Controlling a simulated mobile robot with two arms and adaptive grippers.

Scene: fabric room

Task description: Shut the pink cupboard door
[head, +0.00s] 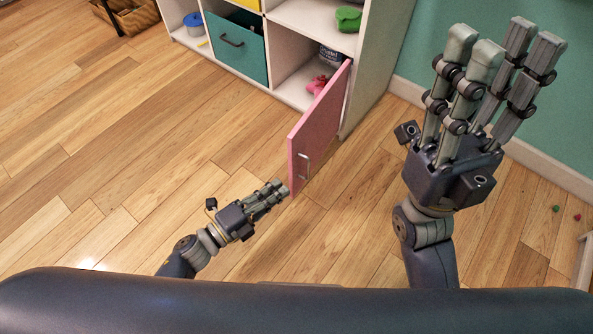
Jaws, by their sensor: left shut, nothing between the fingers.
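The pink cupboard door (318,128) stands ajar, swung out from the white shelf unit, with its hinged side at the right of the lower opening. A small metal handle (304,165) is on its front-left part. My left gripper (281,189) is shut and empty, low over the floor, its fingertips close to the door's near bottom corner. I cannot tell whether they touch it. My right gripper (505,42) is raised at the right, its fingers apart and empty, away from the door.
The white shelf unit (379,50) holds a teal drawer (238,47), a green item (348,19) and a blue-lidded tub (194,24). Pink items (317,86) lie in the compartment behind the door. Small beads (556,208) lie on the floor at right. The wooden floor (140,140) at left is clear.

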